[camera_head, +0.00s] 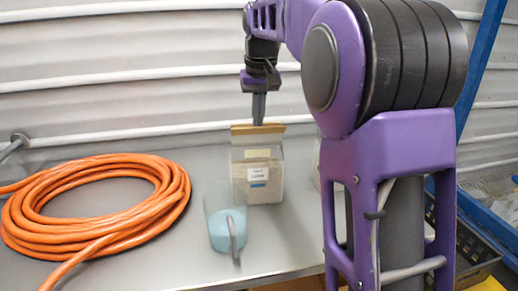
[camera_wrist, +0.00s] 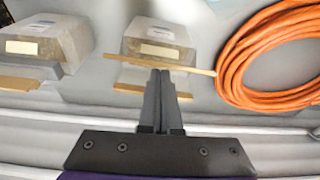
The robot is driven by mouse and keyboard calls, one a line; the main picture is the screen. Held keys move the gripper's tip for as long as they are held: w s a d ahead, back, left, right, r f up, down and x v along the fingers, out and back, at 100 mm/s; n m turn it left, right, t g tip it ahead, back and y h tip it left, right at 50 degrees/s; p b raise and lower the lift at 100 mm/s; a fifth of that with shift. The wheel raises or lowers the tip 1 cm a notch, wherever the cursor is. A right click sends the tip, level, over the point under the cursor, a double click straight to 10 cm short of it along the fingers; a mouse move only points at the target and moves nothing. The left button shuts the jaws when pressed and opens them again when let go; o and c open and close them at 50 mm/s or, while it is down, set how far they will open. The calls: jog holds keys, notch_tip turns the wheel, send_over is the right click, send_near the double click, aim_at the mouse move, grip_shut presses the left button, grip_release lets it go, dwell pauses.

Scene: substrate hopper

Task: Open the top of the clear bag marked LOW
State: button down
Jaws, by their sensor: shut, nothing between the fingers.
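A clear bag (camera_head: 258,190) of pale material stands upright on the bench in the head view, with a white and blue label too small to read surely. A tan strip (camera_head: 258,129) runs along its top. In the wrist view the middle bag (camera_wrist: 155,30) shows two tan strips with a gap between them. My gripper (camera_head: 259,120) is shut and empty, pointing down at the bag's top. In the wrist view its fingertips (camera_wrist: 160,74) overlap the strips; I cannot tell whether they touch them.
A second bag (camera_wrist: 45,45) stands beside it, mostly hidden behind my arm in the head view. A coiled orange hose (camera_head: 170,200) lies to the left. A ribbed wall (camera_head: 90,60) rises behind.

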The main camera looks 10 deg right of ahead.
jog(key=shift+s+f+b, duration=0.15)
jog(key=shift+s+b, duration=0.25)
jog(key=shift+s+a+f+b, duration=0.1)
jog(key=shift+s+f+b, duration=0.15)
jog(key=shift+s+b, duration=0.65)
jog(key=shift+s+a+f+b, duration=0.15)
jog(key=shift+s+b, duration=0.35)
jog(key=shift+s, duration=0.7)
notch_tip(320, 180, up, 8)
jog(key=p, duration=0.8)
jog(key=shift+d, duration=0.1)
